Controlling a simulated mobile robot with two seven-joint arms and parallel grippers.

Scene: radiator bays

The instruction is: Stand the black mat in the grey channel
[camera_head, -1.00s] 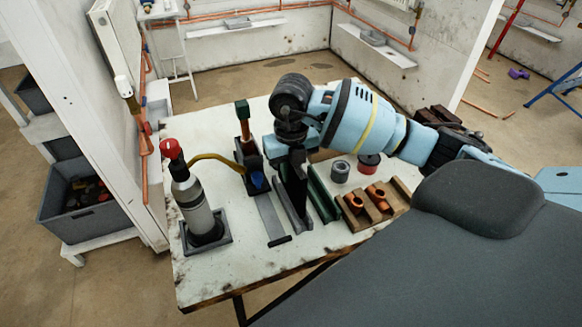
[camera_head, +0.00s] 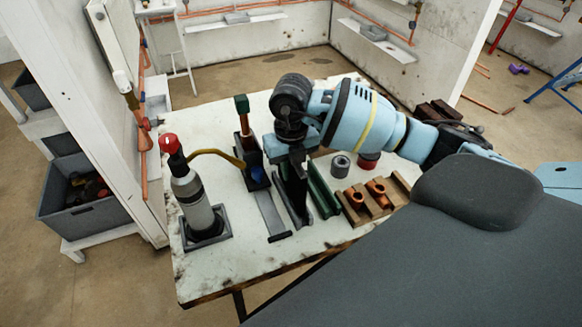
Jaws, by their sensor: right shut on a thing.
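My right gripper (camera_head: 290,150) comes in from the right and points down over the table, shut on the black mat (camera_head: 295,186). The mat is upright, on edge, with its long side running toward the front of the table. The grey channel (camera_head: 284,205) lies right under and around the mat's lower edge. The mat's lower edge appears to be in or just over the channel; I cannot tell whether it touches the floor of the channel. The gripper and wrist hide the mat's upper part. My left gripper is not in view.
A green channel (camera_head: 322,192) lies close to the right. A flat grey strip (camera_head: 269,212) lies to the left, near a red-capped bottle (camera_head: 193,195). Brown blocks with copper fittings (camera_head: 367,203), a grey can (camera_head: 340,166) and a red tin (camera_head: 369,161) stand to the right.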

